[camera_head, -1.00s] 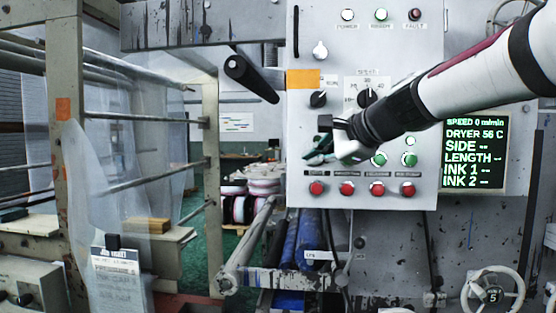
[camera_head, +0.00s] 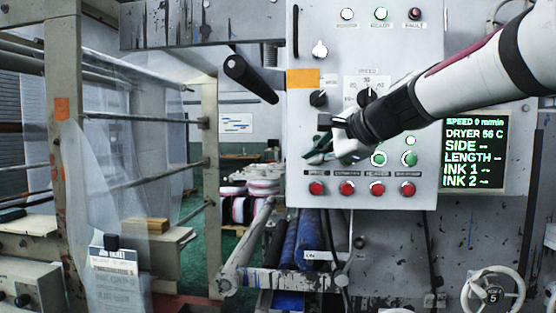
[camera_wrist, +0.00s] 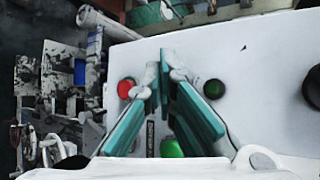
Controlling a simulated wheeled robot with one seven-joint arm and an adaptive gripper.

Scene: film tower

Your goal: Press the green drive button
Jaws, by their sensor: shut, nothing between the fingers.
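The grey control panel (camera_head: 330,110) carries a row of green buttons above a row of red ones. Two lit green buttons show to the right of my gripper, one at the second from right (camera_head: 379,158) and one at the far right (camera_head: 409,158). My gripper (camera_head: 318,157) is shut and empty in front of the left end of the green row, hiding the buttons there. A brighter green button (camera_wrist: 171,148) shows below. I cannot read which is drive or confirm contact.
Red buttons (camera_head: 347,188) line the panel just below. Black selector knobs (camera_head: 319,98) sit above my gripper. A display (camera_head: 475,150) at right reads speed 0 m/min. A black lever (camera_head: 250,78) juts out left of the panel, with rollers and film further left.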

